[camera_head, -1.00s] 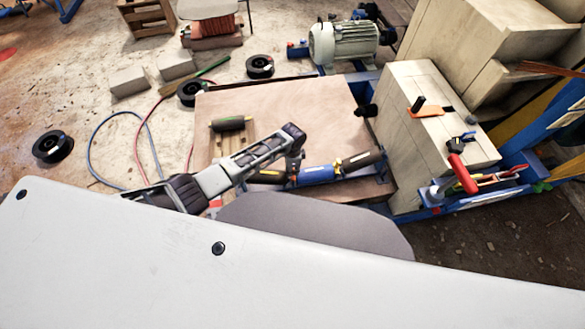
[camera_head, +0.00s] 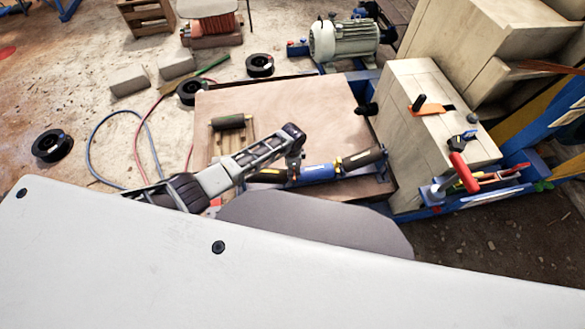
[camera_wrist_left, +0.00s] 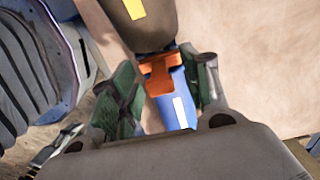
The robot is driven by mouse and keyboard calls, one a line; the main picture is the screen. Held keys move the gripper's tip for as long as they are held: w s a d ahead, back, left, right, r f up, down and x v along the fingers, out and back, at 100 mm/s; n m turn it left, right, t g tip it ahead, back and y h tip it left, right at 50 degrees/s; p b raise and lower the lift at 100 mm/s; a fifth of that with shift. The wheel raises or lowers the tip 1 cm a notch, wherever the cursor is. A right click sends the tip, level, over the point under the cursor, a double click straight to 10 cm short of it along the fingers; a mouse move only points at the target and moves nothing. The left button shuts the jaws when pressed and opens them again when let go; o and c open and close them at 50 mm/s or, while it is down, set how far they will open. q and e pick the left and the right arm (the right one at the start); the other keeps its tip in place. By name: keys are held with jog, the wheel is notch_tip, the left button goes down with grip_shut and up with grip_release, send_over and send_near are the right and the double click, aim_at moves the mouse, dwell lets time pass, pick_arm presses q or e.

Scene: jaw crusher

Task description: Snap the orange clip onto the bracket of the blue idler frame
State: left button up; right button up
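The blue idler frame (camera_head: 318,173) lies on the wooden board, with dark rollers at its ends; it also shows in the left wrist view (camera_wrist_left: 178,108). The orange clip (camera_wrist_left: 160,72) is at the end of the blue frame, beside a dark roller. I cannot tell whether it is fully seated on the bracket. My left gripper (camera_head: 295,172) is over the frame. In the left wrist view its green-padded fingers (camera_wrist_left: 165,92) stand apart on both sides of the clip, with a visible gap at the right. In the head view the clip is hidden. My right gripper is not in view.
The wooden board (camera_head: 285,110) has free room behind the frame. A loose dark roller (camera_head: 229,123) lies on it at left. A pale block (camera_head: 418,125) at right bears an orange piece (camera_head: 428,109). A tool tray with a red-handled tool (camera_head: 463,173) is at far right.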

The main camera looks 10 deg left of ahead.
pick_arm(q)
jog(key=shift+r, duration=0.1)
notch_tip(320, 180, up, 12)
dwell(1.2)
dwell(1.1)
